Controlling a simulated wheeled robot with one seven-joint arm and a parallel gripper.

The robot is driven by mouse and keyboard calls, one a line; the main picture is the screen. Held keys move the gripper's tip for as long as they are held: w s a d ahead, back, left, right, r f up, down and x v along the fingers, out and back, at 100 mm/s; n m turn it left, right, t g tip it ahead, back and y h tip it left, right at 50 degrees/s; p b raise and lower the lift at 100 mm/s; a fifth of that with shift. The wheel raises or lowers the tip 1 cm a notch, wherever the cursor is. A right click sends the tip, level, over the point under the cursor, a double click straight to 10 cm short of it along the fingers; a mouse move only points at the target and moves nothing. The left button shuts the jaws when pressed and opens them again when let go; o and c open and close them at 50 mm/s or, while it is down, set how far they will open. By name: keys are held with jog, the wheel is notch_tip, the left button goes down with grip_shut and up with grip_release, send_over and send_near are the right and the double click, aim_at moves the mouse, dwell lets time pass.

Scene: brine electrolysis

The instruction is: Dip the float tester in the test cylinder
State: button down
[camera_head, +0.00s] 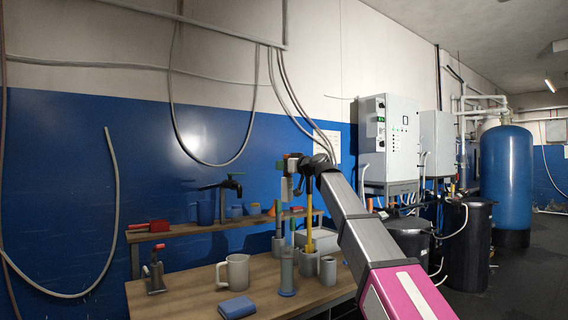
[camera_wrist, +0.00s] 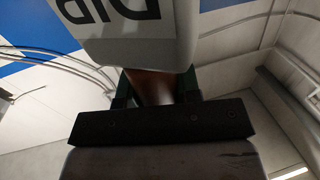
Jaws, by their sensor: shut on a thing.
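My gripper (camera_head: 291,166) is raised above the bench and is shut on the float tester. In the wrist view the float tester (camera_wrist: 125,38) shows as a pale block with dark "DIP" lettering, upside down. A brownish part (camera_wrist: 150,88) of it lies between the dark fingers. In the head view the held piece (camera_head: 286,190) is small and pale, and its lower end is hard to tell from the things behind. A slim grey-blue cylinder (camera_head: 287,274), which looks like the test cylinder, stands upright on the bench below my gripper.
Grey cups (camera_head: 328,270), one with a yellow-handled tool (camera_head: 310,228), stand right and behind. A red-handled clamp (camera_head: 154,278) is at left. A raised shelf (camera_head: 150,234) runs behind.

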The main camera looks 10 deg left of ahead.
aim_at(284, 194)
jog(key=shift+f, duration=5.65)
